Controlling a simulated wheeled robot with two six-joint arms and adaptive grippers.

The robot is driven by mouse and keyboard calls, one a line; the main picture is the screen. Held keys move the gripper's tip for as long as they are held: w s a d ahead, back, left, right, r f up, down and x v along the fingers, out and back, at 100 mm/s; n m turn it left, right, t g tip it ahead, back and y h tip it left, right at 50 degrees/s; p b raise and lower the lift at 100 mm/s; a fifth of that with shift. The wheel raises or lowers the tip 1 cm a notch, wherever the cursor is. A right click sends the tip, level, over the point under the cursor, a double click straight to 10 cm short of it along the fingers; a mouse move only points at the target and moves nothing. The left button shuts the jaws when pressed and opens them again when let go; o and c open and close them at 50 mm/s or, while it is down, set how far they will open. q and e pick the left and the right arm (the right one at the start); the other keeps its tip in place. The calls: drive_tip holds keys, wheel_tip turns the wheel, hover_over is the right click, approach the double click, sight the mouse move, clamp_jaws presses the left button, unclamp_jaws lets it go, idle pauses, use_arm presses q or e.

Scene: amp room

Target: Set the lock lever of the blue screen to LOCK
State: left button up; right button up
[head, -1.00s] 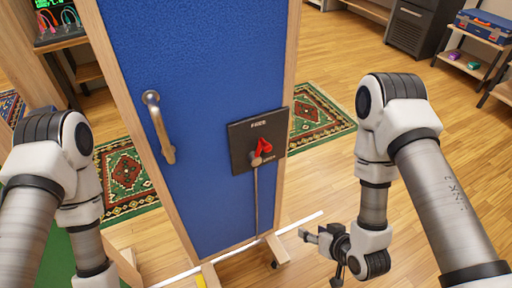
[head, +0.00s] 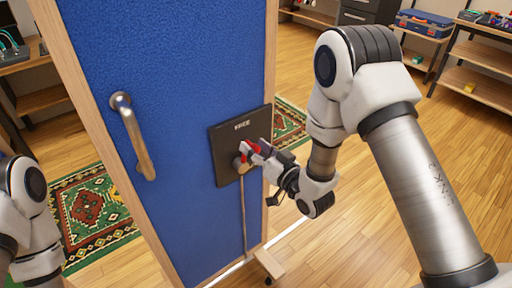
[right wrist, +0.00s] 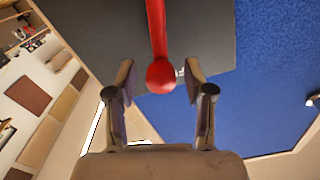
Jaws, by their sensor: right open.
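The blue screen (head: 170,60) stands upright in a wooden frame in front of me. A black lock plate (head: 226,142) with white lettering is fixed near its right edge. The red lock lever (head: 251,147) is on this plate, partly hidden by my right gripper (head: 256,155). In the right wrist view the red lever (right wrist: 158,40) ends in a round knob between the two open fingertips of my right gripper (right wrist: 160,82). Whether a finger touches the knob I cannot tell. Part of my left arm shows at the left edge, but its gripper is out of view.
A metal pull handle (head: 136,138) sits on the screen left of the plate. A wooden foot (head: 268,262) of the screen stands on the floor. Patterned rugs (head: 92,212) lie behind it. Shelves (head: 475,65) stand at the back right. The floor at right is open.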

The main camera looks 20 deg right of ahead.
drive_tip(key=shift+a, duration=0.1)
clamp_jaws()
drive_tip(key=shift+f, duration=0.1)
drive_tip(key=w+d+f+m+b, duration=0.2)
drive_tip(key=d+f+m+b, duration=0.2)
drive_tip(key=m, duration=0.9)
drive_tip(key=shift+d+f+m, duration=0.4)
drive_tip(key=shift+d+f, duration=0.5)
drive_tip(key=shift+f, duration=0.75)
unclamp_jaws()
